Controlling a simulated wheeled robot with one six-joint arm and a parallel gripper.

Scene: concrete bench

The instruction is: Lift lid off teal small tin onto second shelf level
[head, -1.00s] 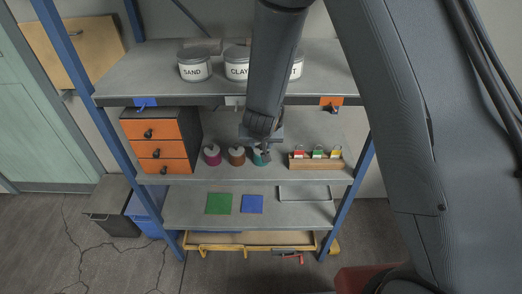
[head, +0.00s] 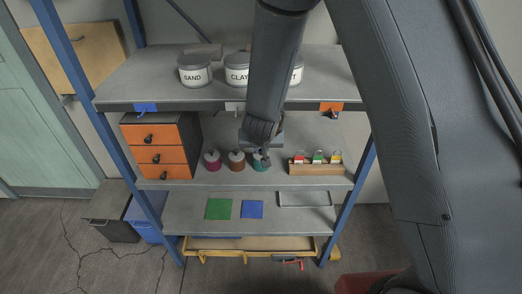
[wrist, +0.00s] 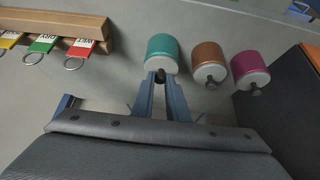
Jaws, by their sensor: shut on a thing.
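The teal small tin (wrist: 162,50) stands on the middle shelf (head: 222,177), at the right end of a row of three tins. In the head view the teal tin (head: 261,164) is partly hidden by my gripper (head: 264,152). In the wrist view my gripper (wrist: 161,80) is shut on the knob of the tin's pale lid (wrist: 160,64). The lid appears to sit on the tin; I cannot tell if there is a gap. The lower shelf (head: 180,215) holds a green square and a blue square.
A brown tin (head: 237,163) and a magenta tin (head: 212,162) stand close left of the teal tin. An orange drawer unit (head: 160,155) is further left. A wooden rack with coloured tags (head: 318,169) is at right. The upper shelf (head: 140,82) overhangs.

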